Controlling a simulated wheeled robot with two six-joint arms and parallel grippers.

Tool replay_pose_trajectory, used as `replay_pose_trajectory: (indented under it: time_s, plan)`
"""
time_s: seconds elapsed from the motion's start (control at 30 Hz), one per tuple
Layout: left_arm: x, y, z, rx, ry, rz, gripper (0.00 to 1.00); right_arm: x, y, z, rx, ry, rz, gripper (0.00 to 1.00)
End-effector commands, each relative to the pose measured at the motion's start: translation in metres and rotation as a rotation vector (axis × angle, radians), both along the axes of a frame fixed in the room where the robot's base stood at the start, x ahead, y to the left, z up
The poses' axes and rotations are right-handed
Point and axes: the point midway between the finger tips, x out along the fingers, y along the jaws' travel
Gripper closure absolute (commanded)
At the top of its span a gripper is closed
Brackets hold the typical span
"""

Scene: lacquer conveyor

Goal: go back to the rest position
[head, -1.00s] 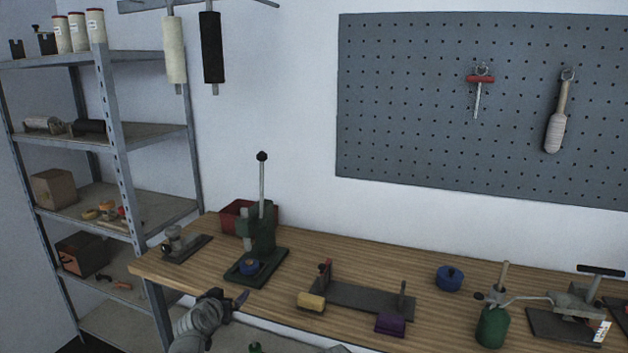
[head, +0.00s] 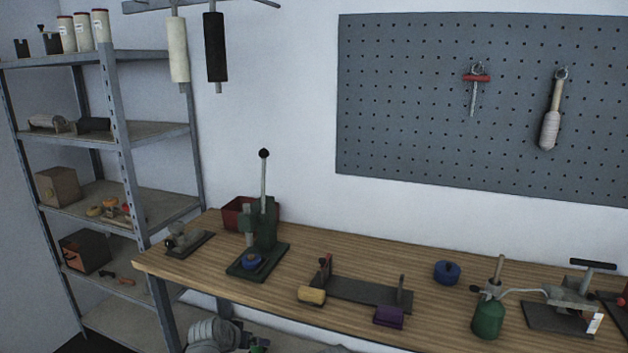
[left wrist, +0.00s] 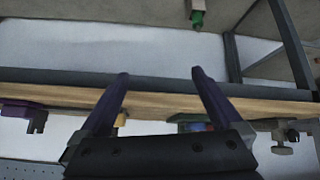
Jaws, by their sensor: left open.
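My left gripper shows in the left wrist view (left wrist: 160,85), with its two dark fingers apart and nothing between them. Behind the fingers is the wooden edge of the workbench, which appears upside down there. In the head view, part of my left arm shows at the bottom left, in front of and below the bench's front edge; its fingertips cannot be made out there. The workbench (head: 215,278) stands along the wall. My right gripper is in neither view.
On the bench stand a green lever press (head: 264,225) with a blue round piece, a dark fixture (head: 360,290) with yellow and purple blocks, a blue puck (head: 447,272) and a green bottle (head: 488,318). A metal shelf (head: 118,150) stands left; a pegboard (head: 480,100) hangs behind.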

Motion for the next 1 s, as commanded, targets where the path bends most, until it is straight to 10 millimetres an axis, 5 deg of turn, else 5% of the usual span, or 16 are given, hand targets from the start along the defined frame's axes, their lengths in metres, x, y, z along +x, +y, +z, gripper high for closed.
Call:
replay_pose_trajectory:
  time_s: [0.2,0.4,0.7,1.0]
  plan:
    - [-0.079,-0.011,-0.037,0.058,0.338,0.036,0.0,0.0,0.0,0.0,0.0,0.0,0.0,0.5]
    - [-0.154,-0.008,-0.046,0.165,0.629,0.133,0.0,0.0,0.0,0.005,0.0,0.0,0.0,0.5]
    - [-0.186,-0.084,-0.009,0.3,0.666,-0.069,0.0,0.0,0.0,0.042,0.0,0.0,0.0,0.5]
    - [-0.206,-0.113,0.003,0.369,0.683,-0.152,0.0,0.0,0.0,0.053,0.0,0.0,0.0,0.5]
